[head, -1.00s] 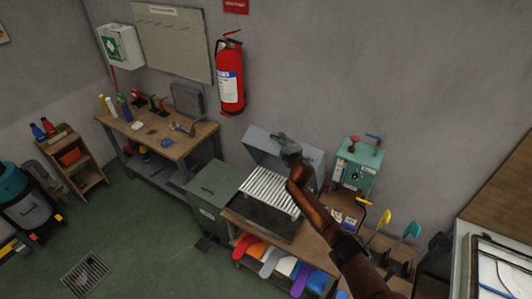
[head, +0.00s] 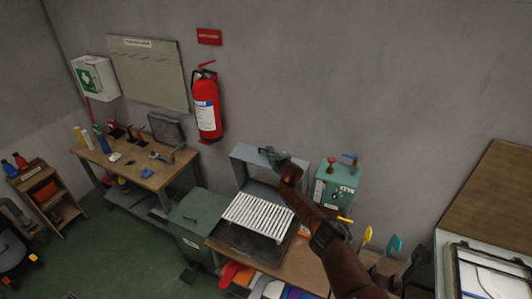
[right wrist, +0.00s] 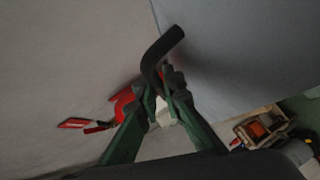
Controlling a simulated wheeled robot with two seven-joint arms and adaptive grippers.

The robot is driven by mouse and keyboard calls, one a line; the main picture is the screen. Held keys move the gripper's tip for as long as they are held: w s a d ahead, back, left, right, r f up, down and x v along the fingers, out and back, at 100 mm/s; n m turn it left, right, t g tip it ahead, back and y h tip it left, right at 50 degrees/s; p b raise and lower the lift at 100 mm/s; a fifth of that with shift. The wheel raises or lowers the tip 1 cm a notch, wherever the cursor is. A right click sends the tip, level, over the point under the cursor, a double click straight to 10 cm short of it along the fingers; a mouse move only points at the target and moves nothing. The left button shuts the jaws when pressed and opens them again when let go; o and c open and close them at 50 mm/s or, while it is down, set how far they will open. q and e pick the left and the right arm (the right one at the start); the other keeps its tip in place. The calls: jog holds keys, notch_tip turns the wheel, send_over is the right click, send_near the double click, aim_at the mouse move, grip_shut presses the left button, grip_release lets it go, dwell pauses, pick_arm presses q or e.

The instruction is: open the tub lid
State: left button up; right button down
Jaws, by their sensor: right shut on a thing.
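The grey tub lid (head: 240,165) stands raised at the back of the dark tub (head: 243,240), near the wall. White slats (head: 258,218) show across the tub's opening. My right gripper (head: 276,156) is at the upper edge of the lid. In the right wrist view my right gripper (right wrist: 163,108) is shut on a black bent handle (right wrist: 160,58), with the lid's blue-grey face (right wrist: 240,50) beside it. Fingers hide part of the handle. My left gripper is not in view.
A teal machine (head: 335,187) stands close right of the tub. A grey-green bin (head: 197,218) stands left of it. A red fire extinguisher (head: 207,108) hangs on the wall behind. A wooden workbench (head: 145,168) is further left.

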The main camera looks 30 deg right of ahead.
jog(key=shift+a, duration=0.1)
jog(key=c, duration=2.3)
grip_release()
jog(key=shift+s, duration=0.15)
jog(key=shift+s+r, duration=0.1)
jog(key=shift+s, duration=0.45)
jog(key=v, duration=1)
jog(key=shift+s+a+r, duration=0.1)
jog(key=shift+s+r, duration=0.15)
